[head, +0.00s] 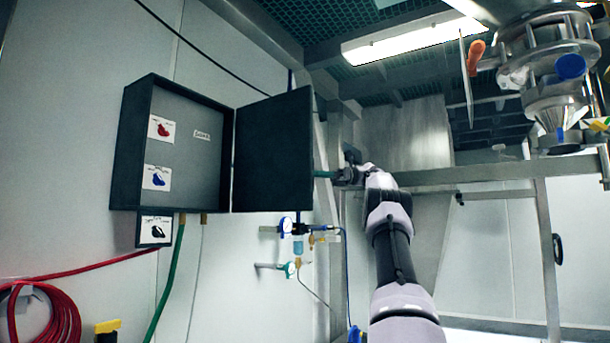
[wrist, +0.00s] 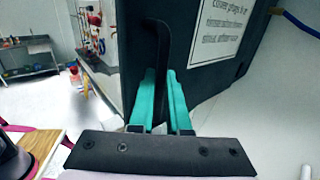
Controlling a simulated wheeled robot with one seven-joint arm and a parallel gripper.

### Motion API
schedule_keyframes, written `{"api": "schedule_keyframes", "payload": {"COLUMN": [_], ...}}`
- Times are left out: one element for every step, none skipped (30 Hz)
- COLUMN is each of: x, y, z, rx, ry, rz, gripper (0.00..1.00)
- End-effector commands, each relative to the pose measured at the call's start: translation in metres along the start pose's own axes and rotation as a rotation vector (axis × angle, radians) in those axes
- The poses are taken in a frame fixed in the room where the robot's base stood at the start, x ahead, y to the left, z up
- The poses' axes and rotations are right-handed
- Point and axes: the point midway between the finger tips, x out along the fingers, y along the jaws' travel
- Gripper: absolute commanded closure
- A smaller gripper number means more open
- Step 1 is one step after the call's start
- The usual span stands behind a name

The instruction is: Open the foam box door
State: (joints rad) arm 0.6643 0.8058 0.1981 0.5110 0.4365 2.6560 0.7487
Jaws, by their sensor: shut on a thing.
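The foam box (head: 178,100) is a dark grey box on the wall, at the left in the head view. Its door (head: 272,150) is swung wide open to the right, and the grey inside is exposed. My gripper (head: 325,174) is at the door's right edge, its green fingertips partly hidden behind the door. In the wrist view, my gripper (wrist: 160,95) is shut on the black curved door handle (wrist: 158,42). The door (wrist: 215,62) with a white printed label fills the upper middle there.
Gauges and valves (head: 288,228) are on the wall below the door. A red hose coil (head: 45,320) is at lower left. A steel hopper (head: 550,70) hangs at upper right.

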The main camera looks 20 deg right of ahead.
Motion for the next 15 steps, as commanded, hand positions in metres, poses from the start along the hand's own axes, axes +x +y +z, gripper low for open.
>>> {"api": "schedule_keyframes", "payload": {"x": [-0.0029, -0.0041, -0.0053, -0.0061, -0.0067, -0.0072, -0.0076, -0.0078, -0.0079, -0.008, -0.008, -0.0079, -0.0078, -0.0077, -0.0077], "y": [-0.004, -0.0039, -0.0035, -0.0034, -0.0033, -0.0032, -0.0032, -0.0032, -0.0032, -0.0032, -0.0032, -0.0033, -0.0033, -0.0033, -0.0033], "z": [-0.0067, -0.0067, -0.0062, -0.0061, -0.0061, -0.0061, -0.0062, -0.0062, -0.0062, -0.0063, -0.0063, -0.0064, -0.0064, -0.0064, -0.0065], "rx": [0.008, 0.008, 0.008, 0.008, 0.009, 0.009, 0.009, 0.009, 0.009, 0.009, 0.009, 0.009, 0.009, 0.009, 0.009], "ry": [0.006, 0.006, 0.006, 0.006, 0.006, 0.007, 0.007, 0.007, 0.007, 0.008, 0.008, 0.008, 0.008, 0.008, 0.008], "rz": [-0.003, -0.002, -0.001, 0.0, 0.001, 0.001, 0.001, 0.001, 0.001, 0.001, 0.001, 0.001, 0.001, 0.001, 0.001], "gripper": [1.0, 1.0, 1.0, 1.0, 1.0, 1.0, 1.0, 1.0, 1.0, 1.0, 1.0, 1.0, 1.0, 1.0, 1.0]}}
